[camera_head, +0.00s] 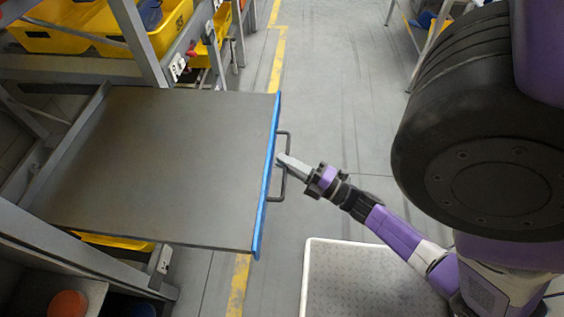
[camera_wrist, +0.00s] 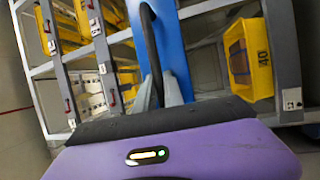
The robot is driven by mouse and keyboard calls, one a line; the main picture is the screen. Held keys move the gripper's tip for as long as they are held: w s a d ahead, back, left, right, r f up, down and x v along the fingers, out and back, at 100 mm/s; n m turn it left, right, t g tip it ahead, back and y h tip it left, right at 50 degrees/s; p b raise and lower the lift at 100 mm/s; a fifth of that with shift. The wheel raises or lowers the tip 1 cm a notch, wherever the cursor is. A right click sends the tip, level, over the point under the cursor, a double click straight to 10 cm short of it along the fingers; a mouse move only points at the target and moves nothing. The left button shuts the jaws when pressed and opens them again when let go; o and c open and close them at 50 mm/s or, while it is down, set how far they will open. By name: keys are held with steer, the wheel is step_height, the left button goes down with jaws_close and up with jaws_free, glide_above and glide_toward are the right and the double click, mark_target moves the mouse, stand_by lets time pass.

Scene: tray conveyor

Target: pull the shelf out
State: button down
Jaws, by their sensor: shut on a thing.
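The shelf (camera_head: 165,160) is a flat grey board with a blue front edge (camera_head: 268,185), in the left half of the head view. It sticks out from the rack over the floor. A dark bar handle (camera_head: 286,188) is on the blue edge. My gripper (camera_head: 284,161) is at the handle from the right, its fingers shut on the bar. In the wrist view the handle (camera_wrist: 151,45) runs down between my fingers (camera_wrist: 165,95), in front of the blue edge (camera_wrist: 177,50). The fingers' contact is partly hidden behind the purple gripper body.
Yellow bins (camera_head: 155,30) stand on the grey rack at the upper left. An orange round thing (camera_head: 68,304) lies below the shelf. The rack's posts (camera_head: 138,42) flank the shelf. Grey floor with a yellow line (camera_head: 277,60) is open beyond the handle.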

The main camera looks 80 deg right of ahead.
steer(key=c, duration=1.5)
jaws_free()
steer(key=shift+o, duration=0.2)
steer(key=b+v, duration=0.1)
steer(key=v, duration=0.7)
steer(key=shift+w, duration=0.1)
